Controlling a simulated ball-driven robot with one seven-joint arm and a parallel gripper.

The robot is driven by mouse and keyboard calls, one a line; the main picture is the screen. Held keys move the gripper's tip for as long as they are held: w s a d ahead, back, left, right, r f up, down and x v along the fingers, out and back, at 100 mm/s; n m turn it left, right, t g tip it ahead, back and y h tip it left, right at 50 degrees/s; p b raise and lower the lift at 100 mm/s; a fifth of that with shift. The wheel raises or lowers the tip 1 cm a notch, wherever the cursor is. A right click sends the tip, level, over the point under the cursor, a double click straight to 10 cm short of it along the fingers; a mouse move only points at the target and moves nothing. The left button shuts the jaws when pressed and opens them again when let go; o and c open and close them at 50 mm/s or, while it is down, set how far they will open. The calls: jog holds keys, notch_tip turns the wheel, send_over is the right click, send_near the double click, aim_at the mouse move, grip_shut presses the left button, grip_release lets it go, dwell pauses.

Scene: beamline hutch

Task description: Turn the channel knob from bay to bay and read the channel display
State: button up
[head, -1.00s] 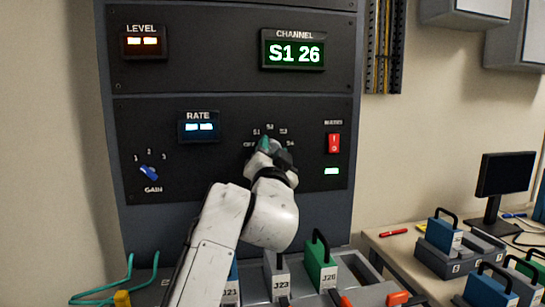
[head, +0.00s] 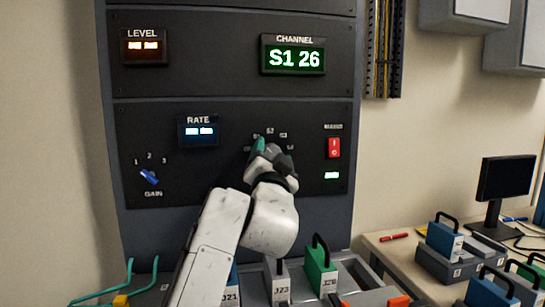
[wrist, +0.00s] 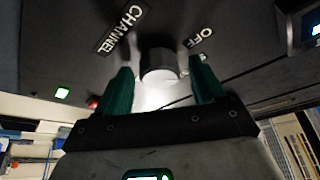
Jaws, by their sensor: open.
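The channel display (head: 293,60) on the upper rack panel reads "S1 26" in lit characters. In the head view my gripper (head: 266,150) is at the knob's dial and hides the knob. The labels S1, S2 and S3 show above it.
A blue gain knob (head: 149,177) is at the lower left of the panel. A red switch (head: 334,148) and a lit green lamp (head: 331,175) are to the right. Below my arm stand handled modules, including a green one (head: 320,268). A desk with a monitor (head: 506,178) is at right.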

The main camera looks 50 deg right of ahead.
jog(key=b+v, duration=0.1)
jog(key=v, duration=0.9)
jog(key=shift+s+a, duration=0.2)
jog(key=shift+a, duration=0.05)
jog(key=shift+f, duration=0.15)
